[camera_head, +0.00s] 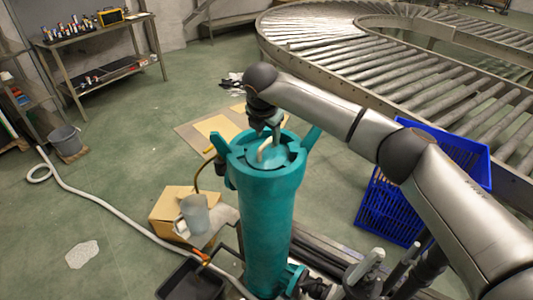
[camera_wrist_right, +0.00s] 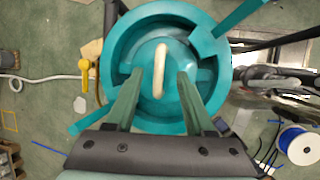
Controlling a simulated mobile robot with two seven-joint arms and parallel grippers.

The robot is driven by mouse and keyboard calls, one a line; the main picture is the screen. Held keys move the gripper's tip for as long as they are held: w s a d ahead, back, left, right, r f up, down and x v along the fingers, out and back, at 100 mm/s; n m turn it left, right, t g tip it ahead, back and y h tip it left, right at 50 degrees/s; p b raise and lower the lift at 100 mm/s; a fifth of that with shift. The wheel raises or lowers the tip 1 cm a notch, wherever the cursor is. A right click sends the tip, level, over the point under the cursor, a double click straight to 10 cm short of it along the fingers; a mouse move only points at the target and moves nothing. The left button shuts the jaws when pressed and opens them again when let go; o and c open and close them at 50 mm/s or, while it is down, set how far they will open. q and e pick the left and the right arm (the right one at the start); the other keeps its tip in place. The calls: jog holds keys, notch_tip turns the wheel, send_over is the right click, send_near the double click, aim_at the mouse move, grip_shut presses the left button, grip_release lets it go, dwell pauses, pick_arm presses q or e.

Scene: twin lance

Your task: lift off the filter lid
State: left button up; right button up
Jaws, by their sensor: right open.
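The teal filter housing (camera_head: 265,225) stands upright in the middle of the head view. Its round lid (camera_head: 287,153) sits in the top, with a cream bar handle (camera_head: 265,148) across it. The right wrist view looks down on the lid (camera_wrist_right: 137,92) and its upright handle (camera_wrist_right: 160,72). My right gripper (camera_head: 266,130) is above the lid. In the right wrist view my right gripper (camera_wrist_right: 161,85) is open, with one finger on each side of the handle and gaps visible. Whether the fingers reach the handle's height I cannot tell. My left gripper is not in view.
Teal lugs stick out from the housing rim. A blue crate (camera_head: 388,208) stands right of the housing, below the roller conveyor (camera_head: 420,75). A cardboard box (camera_head: 172,211) and a black tray (camera_head: 190,281) are at left. A pale hose (camera_head: 110,217) crosses the open floor.

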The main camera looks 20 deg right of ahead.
aim_at(267, 141)
jog(key=x, duration=0.3)
jog(key=shift+f, duration=0.2)
grip_shut()
jog(key=shift+w+r, duration=0.1)
dwell(1.2)
